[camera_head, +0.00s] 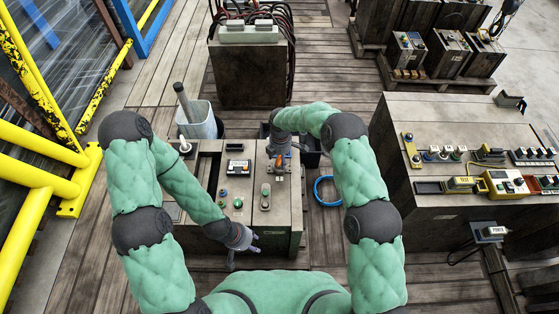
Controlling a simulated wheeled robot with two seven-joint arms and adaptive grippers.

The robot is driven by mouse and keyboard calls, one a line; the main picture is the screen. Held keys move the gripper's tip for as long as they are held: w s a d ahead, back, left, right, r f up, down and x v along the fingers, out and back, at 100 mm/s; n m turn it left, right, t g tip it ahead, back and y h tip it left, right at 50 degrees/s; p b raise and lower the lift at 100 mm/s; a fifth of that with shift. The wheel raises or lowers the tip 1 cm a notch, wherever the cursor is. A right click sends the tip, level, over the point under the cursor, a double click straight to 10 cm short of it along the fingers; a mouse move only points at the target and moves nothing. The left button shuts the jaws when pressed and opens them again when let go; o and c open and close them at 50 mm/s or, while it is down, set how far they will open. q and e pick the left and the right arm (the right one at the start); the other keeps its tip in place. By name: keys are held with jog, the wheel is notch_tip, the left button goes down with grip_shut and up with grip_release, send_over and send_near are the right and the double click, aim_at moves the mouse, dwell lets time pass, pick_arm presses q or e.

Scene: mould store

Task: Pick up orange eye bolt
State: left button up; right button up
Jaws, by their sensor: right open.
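A small orange item (280,163), which looks like the orange eye bolt, is at the back right of the bench block's top (210,175). My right gripper (280,154) is open, pointing down just over it. The gripper partly covers the orange item, and I cannot tell whether they touch. My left gripper (243,256) is open and empty, low at the front edge of the block, away from the orange item.
Green and dark small parts, including a green one (265,196), and a small labelled box (239,169) share the block's top. A white bucket (199,122) stands behind left. A larger bench (455,125) with several tools stands further right.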

notch_tip(320, 180, down, 3)
jog(key=shift+s, duration=0.1)
jog(key=c, duration=1.4)
jog(key=shift+r, duration=0.1)
jog(key=shift+r, duration=0.1)
jog(key=shift+r, duration=0.25)
notch_tip(320, 180, up, 3)
jog(key=shift+r+p, duration=0.1)
jog(key=shift+p, duration=0.35)
jog(key=s+a+r+p, duration=0.1)
jog(key=s+r+p, duration=0.2)
jog(key=s+r, duration=0.6)
jog(key=s, duration=0.4)
jog(key=shift+s+a, duration=0.35)
jog(key=shift+s, duration=0.05)
jog(key=shift+d+r, duration=0.1)
